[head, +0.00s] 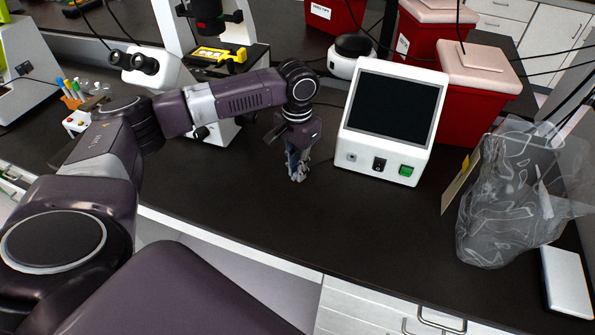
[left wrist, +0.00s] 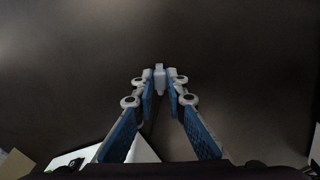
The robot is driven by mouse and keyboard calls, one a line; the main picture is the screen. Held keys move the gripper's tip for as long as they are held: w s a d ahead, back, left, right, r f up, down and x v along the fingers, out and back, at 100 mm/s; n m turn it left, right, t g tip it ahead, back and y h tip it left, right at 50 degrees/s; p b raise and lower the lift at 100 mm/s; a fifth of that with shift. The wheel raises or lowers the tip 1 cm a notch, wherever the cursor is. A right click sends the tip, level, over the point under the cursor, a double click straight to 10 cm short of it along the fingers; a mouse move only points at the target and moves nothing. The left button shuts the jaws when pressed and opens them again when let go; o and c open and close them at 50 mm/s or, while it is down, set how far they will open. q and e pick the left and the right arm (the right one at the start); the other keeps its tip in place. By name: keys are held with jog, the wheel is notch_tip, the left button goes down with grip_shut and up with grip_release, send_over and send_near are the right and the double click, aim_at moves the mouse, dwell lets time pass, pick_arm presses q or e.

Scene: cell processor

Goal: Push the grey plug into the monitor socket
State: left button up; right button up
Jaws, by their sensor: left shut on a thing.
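The white monitor (head: 392,118) with a dark screen stands on the black bench, right of my left gripper. A small round socket (head: 351,157) shows at the lower left of its front face. My left gripper (head: 298,176) points down at the bench, left of the monitor and apart from it. In the left wrist view my left gripper (left wrist: 160,84) is shut on the small light grey plug (left wrist: 160,72), which shows between the fingertips. The plug is too small to make out in the head view. My right gripper is not in view.
A microscope (head: 160,70) stands at the back left. Red bins (head: 470,92) stand behind the monitor. A clear plastic bag (head: 510,195) stands at the right. The bench front between my left gripper and the bag is clear.

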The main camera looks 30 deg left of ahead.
pick_arm(q)
notch_tip(320, 180, up, 20)
jog(key=shift+b, duration=0.35)
jog(key=shift+o, duration=0.7)
jog(key=shift+f, duration=0.15)
grip_shut()
